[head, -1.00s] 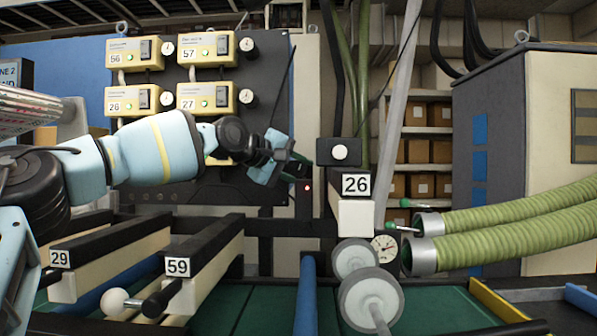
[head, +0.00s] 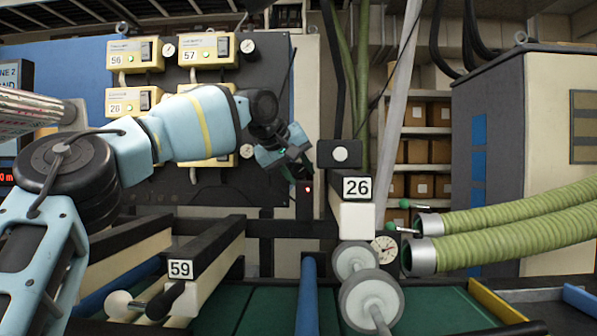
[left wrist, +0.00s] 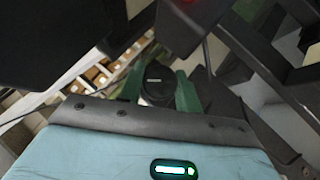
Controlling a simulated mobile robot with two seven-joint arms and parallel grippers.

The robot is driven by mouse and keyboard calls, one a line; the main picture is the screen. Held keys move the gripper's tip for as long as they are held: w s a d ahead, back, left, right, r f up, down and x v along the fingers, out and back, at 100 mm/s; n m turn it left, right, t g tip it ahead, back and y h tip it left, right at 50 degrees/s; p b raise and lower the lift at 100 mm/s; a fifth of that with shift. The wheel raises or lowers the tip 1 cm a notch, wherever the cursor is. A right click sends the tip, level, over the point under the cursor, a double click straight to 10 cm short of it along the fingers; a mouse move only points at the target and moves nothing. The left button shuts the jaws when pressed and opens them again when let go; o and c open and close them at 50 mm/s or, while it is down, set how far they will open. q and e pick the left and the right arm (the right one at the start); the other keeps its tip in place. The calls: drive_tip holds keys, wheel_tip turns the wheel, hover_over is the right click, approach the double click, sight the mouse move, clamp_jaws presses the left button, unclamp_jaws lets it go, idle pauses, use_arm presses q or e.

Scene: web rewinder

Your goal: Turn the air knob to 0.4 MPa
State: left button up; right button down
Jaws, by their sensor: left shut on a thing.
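My left gripper (head: 300,168) is left of the black box with a white button, above a small red light. In the left wrist view its two green fingers (left wrist: 160,88) are shut on a dark round knob (left wrist: 157,78) with a pale mark on its face. In the head view the knob is hidden behind the gripper. A round white pressure gauge (head: 384,249) sits lower right, beside the rollers; its reading is too small to tell. My right gripper is not in view.
Grey rollers (head: 370,298) and green hoses (head: 520,220) are lower right. The dark control panel (head: 272,95) stands behind my arm.

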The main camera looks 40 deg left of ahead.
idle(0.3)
use_arm(q)
drive_tip(key=o, duration=1)
drive_tip(key=v, duration=0.7)
drive_tip(key=shift+s+r, duration=0.2)
drive_tip(key=shift+s, duration=0.1)
drive_tip(key=shift+d+f, duration=0.1)
drive_tip(key=shift+d, duration=0.05)
